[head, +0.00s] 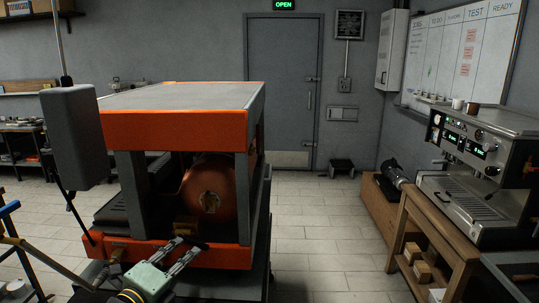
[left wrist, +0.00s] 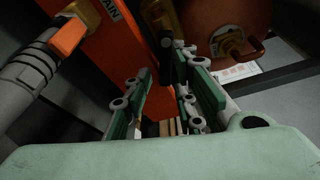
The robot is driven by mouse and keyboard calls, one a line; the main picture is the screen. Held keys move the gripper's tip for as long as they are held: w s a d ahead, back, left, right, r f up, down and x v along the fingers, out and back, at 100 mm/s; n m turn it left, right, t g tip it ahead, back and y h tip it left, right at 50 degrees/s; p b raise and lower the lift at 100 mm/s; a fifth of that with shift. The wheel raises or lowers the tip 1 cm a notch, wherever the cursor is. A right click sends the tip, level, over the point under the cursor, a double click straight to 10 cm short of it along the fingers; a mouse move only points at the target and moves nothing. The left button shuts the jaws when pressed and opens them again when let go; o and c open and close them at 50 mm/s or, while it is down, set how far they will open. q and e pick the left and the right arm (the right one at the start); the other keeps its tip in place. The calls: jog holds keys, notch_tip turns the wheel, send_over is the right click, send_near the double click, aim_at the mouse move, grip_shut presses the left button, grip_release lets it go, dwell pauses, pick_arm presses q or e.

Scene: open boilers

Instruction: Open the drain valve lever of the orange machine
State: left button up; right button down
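The orange machine (head: 178,131) stands left of centre in the head view, its front open on a copper boiler (head: 209,188). Low on its front is a brass valve (head: 186,226) with a dark lever. In the left wrist view this dark lever (left wrist: 168,62) hangs below a brass body (left wrist: 160,15), near a label reading "DRAIN" (left wrist: 112,9) in part. My left gripper (head: 192,244) is at the machine's lower front. Its fingers are apart on either side of the lever (left wrist: 164,68); I cannot tell whether they touch it. My right gripper is not in view.
An orange handle (left wrist: 69,36) on a grey pipe (left wrist: 30,72) sits close left of my left gripper. The copper boiler's brass fitting (left wrist: 233,43) is to the right. A coffee machine (head: 480,165) stands on a wooden bench at right. The tiled floor (head: 325,230) between is clear.

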pick_arm(q)
jog(key=shift+s+r, duration=0.1)
jog(key=shift+s, duration=0.05)
jog(key=shift+s+r+p, duration=0.2)
jog(key=shift+s+p, duration=0.15)
jog(key=shift+s, duration=0.25)
jog(key=shift+w+d, duration=0.1)
jog(key=shift+f, duration=0.1)
